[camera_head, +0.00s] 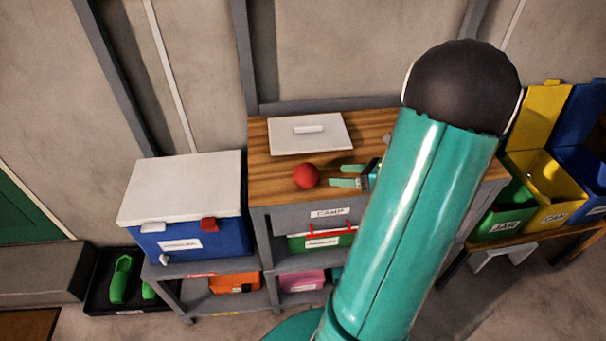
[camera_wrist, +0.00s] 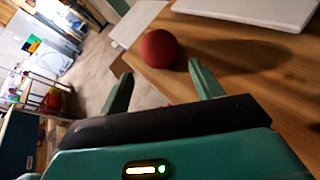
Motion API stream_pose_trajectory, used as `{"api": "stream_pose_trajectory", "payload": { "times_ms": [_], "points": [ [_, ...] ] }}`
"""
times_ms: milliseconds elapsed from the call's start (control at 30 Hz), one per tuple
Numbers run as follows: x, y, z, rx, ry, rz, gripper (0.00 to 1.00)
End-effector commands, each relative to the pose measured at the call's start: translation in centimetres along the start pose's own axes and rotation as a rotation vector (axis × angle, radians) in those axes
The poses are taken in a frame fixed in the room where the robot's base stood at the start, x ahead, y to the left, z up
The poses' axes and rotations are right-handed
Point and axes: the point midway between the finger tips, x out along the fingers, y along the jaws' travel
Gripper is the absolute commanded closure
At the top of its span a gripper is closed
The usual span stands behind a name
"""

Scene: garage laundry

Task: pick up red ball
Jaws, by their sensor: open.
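The red ball (camera_head: 306,176) rests on the wooden top of a grey workbench, near its front left edge. It also shows in the wrist view (camera_wrist: 159,48), just beyond the fingertips and roughly between them. My gripper (camera_head: 344,176) is open, with green fingers pointing left toward the ball. In the wrist view my gripper (camera_wrist: 157,72) has its two fingers apart with nothing between them. A small gap seems to separate the fingertips from the ball. My green arm hides the right part of the bench and part of the gripper's body.
A white lid with a handle (camera_head: 310,134) lies on the bench behind the ball. A blue cooler with a white top (camera_head: 190,192) stands at the left. Green, yellow (camera_head: 553,185) and blue bins stand at the right. The wooden top (camera_head: 262,160) is bare around the ball.

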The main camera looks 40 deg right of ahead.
Motion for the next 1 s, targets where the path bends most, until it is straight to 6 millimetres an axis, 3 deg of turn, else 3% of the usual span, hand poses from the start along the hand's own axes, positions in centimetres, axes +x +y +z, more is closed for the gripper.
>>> {"api": "stream_pose_trajectory", "payload": {
  "times_ms": [300,633,900,1000],
  "points": [
    [6.2,0.3,0.0,-0.004,0.004,0.007,0.35],
    [9.2,0.5,0.1,-0.005,0.004,0.006,0.35],
    [13.0,0.6,0.3,-0.005,0.005,0.007,0.35],
    [13.2,0.5,0.3,-0.005,0.005,0.005,0.35]
  ]
}}
